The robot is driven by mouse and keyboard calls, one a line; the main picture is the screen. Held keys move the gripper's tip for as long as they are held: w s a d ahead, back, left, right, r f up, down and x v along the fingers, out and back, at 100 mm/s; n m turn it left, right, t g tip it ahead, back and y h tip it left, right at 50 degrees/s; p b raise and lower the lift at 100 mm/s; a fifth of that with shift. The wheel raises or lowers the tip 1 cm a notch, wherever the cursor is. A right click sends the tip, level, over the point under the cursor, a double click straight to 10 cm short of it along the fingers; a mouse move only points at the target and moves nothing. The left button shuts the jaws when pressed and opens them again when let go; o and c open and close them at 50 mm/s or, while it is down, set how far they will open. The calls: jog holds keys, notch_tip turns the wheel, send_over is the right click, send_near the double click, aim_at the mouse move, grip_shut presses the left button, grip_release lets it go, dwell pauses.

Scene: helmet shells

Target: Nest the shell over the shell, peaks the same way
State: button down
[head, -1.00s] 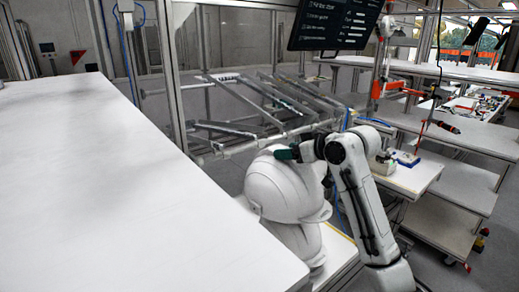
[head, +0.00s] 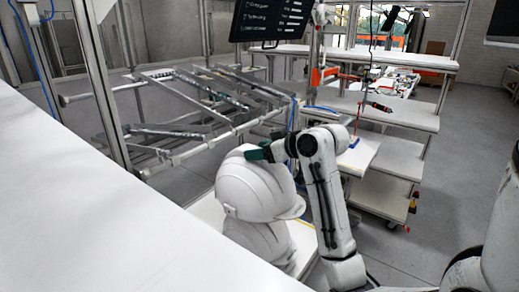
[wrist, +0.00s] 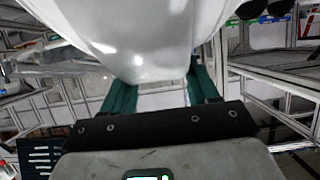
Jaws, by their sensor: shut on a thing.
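A white helmet shell (head: 255,185) hangs from my gripper (head: 257,153) in the head view, its peak toward the lower right. I cannot tell whether the two touch, or which way the lower one's peak points.
A large white tabletop (head: 70,210) fills the left. A metal rack (head: 190,105) with slanted rails stands behind the shells. White shelving (head: 400,115) stands at the back right. Grey floor (head: 440,180) is open at the right.

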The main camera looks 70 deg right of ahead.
aim_at(290, 191)
jog(key=shift+f+b, duration=3.3)
jog(key=shift+f, duration=2.15)
jog(key=shift+f+b, duration=1)
jog(key=shift+f, duration=0.55)
jog(key=shift+c, duration=1)
grip_release()
jog(key=b+v, duration=0.1)
jog(key=v, duration=1)
